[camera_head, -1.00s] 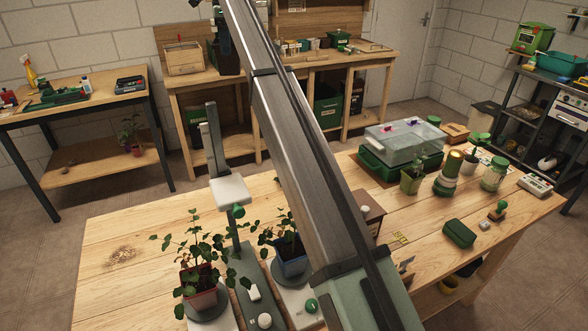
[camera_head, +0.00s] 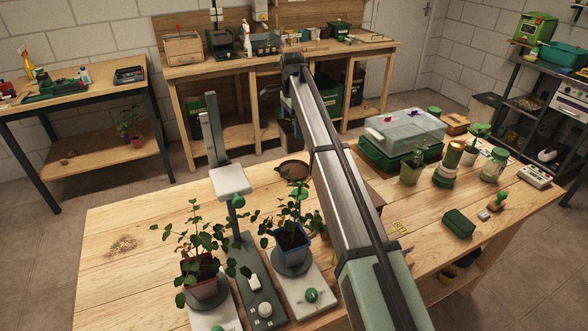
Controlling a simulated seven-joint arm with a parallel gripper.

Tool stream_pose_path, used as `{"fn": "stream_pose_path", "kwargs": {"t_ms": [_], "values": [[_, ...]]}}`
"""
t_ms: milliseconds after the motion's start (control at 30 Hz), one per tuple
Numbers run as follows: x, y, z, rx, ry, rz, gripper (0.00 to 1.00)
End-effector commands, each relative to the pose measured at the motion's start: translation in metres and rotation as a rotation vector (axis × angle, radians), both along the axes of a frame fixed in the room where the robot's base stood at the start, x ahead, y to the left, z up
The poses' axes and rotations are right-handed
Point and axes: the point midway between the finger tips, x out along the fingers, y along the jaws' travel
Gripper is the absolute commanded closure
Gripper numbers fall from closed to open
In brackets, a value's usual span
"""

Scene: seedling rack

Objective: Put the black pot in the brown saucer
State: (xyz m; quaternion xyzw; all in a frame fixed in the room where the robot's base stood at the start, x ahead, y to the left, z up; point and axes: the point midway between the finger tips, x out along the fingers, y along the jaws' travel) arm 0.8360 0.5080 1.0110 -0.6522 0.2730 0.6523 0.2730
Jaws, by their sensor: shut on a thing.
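The brown saucer (camera_head: 293,169) lies on the near wooden table, behind the plant in the blue pot and just left of my arm. It looks like a shallow round dish; leaves stand close to its front side. My arm reaches up from the lower right and ends in a dark joint at the back. My gripper is not visible; it is hidden behind or beyond my own arm. I cannot make out the black pot in this view.
Plants in a blue pot (camera_head: 292,243) and a reddish pot (camera_head: 203,284) stand on pale bases, with a grey post (camera_head: 211,130) beside them. A clear-lidded green box (camera_head: 402,152), a jar (camera_head: 493,166) and a green pouch (camera_head: 459,224) are right. The table's left side is clear.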

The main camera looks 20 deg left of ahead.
Motion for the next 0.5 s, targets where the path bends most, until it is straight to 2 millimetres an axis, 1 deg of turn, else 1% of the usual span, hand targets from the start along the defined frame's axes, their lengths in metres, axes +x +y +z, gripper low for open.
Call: {"fn": "stream_pose_path", "kwargs": {"t_ms": [33,167,500], "values": [[-0.002,-0.004,-0.003,0.001,-0.001,0.003,0.68],[-0.002,-0.007,-0.013,0.0,0.0,0.008,0.68],[-0.002,-0.006,-0.062,-0.001,0.001,0.008,0.68]]}}
